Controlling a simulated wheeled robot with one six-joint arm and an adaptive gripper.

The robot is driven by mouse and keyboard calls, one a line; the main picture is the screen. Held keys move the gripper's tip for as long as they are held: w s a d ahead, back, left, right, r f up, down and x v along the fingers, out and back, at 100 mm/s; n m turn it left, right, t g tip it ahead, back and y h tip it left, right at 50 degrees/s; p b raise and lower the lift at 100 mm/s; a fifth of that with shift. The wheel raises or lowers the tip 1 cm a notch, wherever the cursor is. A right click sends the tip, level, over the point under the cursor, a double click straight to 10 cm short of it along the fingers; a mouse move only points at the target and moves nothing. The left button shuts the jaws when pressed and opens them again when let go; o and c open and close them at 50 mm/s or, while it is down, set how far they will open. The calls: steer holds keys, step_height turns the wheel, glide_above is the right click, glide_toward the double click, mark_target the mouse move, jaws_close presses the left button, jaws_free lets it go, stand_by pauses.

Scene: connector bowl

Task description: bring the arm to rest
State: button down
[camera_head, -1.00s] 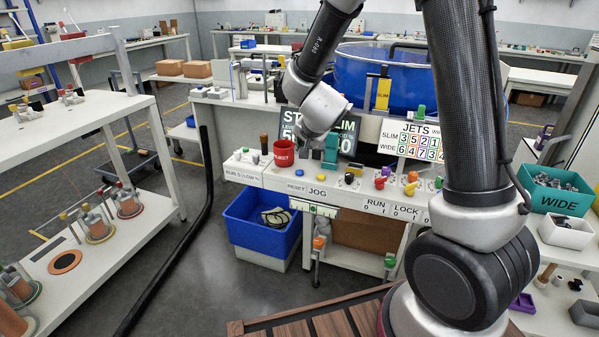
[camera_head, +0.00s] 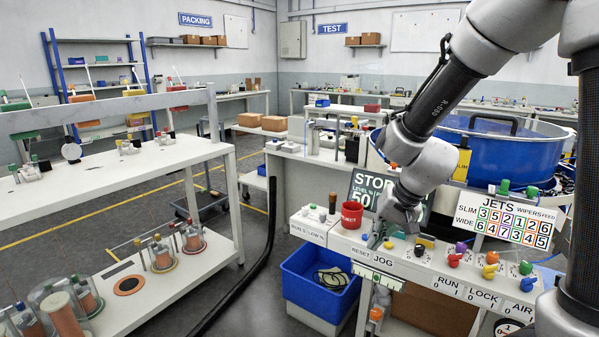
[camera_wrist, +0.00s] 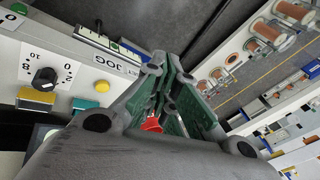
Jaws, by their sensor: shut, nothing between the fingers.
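My gripper (camera_head: 377,236) hangs low over the front of the control panel, just right of the red cup (camera_head: 352,214) in the head view. The arm above it is bent down from the upper right. In the wrist view the green-padded fingers of my gripper (camera_wrist: 172,72) are closed together, with nothing held. A red patch (camera_wrist: 152,124), probably the cup, shows between the finger links. Whether the fingertips touch the panel cannot be told.
The control panel (camera_head: 318,234) carries several coloured knobs and buttons. A blue bin (camera_head: 318,290) stands beneath it. A large blue bowl (camera_head: 510,150) and a JETS sign (camera_head: 505,218) stand behind. A white shelf (camera_head: 130,180) is at left, with open floor between.

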steer(key=s+d+r+n+h, duration=0.1)
steer(key=s+d+r, duration=0.6)
steer(key=s, duration=0.3)
steer(key=s+d+r+n+t+h, duration=0.1)
steer(key=s+d+r+h, duration=0.1)
steer(key=s+d+r, duration=0.6)
steer(key=shift+s+d+r+n+h, duration=0.3)
steer(key=shift+s+d, duration=0.55)
steer(key=shift+s, duration=0.3)
